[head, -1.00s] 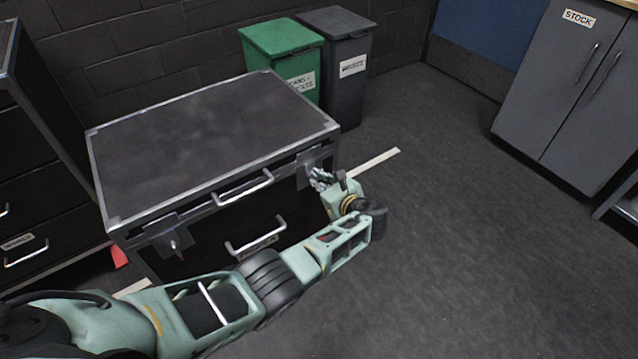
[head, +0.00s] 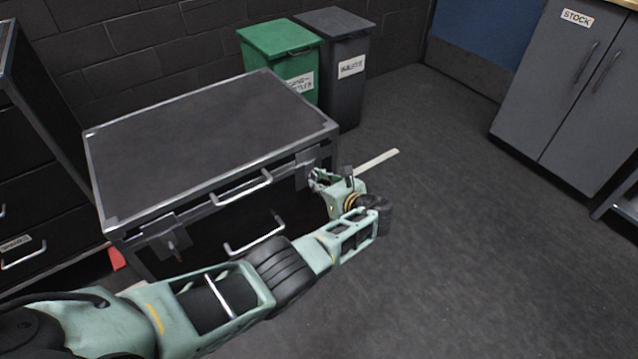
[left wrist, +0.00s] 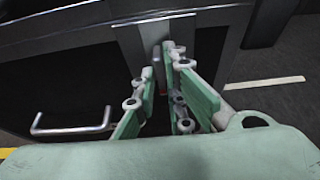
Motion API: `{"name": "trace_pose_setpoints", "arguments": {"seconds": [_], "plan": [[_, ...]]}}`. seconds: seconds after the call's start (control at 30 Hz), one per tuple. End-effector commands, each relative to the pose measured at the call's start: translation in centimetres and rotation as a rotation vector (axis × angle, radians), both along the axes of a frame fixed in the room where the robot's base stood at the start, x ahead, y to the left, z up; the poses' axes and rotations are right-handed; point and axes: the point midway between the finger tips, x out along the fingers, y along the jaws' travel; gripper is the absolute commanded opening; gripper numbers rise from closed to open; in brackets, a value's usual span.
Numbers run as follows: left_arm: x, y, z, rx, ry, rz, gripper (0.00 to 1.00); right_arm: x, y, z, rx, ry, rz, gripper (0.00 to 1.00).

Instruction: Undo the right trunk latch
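The black trunk (head: 205,140) with metal edges stands at centre-left in the head view, its lid down. Its right latch (head: 306,168) is a grey plate at the front right corner. In the left wrist view the right latch (left wrist: 133,50) lies just past my fingertips, with a small reddish part between them. My left gripper (head: 317,180) is at this latch, and it also shows in the left wrist view (left wrist: 158,70). Its fingers are a little apart; whether they touch the lever is unclear. The left latch (head: 172,243) hangs at the front left. My right gripper is out of view.
Metal handles (head: 243,188) are on the trunk's front. A green bin (head: 280,55) and a dark grey bin (head: 343,75) stand behind it. A drawer cabinet (head: 35,180) is close on the left. Grey cupboards (head: 565,90) stand at the right.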

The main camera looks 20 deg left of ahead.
Motion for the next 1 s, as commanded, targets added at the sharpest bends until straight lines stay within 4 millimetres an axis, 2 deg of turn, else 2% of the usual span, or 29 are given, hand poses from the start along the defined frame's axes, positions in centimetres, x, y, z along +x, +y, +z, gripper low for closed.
{"name": "trace_pose_setpoints", "arguments": {"seconds": [0.13,0.53,0.77,1.0], "plan": [[0.0,0.0,0.0,0.0,-0.002,0.001,0.25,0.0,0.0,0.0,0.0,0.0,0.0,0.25],[-0.2,-0.4,0.2,-0.002,-0.004,-0.001,0.25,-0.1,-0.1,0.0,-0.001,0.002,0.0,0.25],[-1.5,-2.0,1.0,-0.004,-0.005,-0.002,0.25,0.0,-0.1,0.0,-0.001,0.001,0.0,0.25],[-3.4,-4.6,2.4,-0.002,-0.004,-0.003,0.25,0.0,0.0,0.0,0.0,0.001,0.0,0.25]]}}
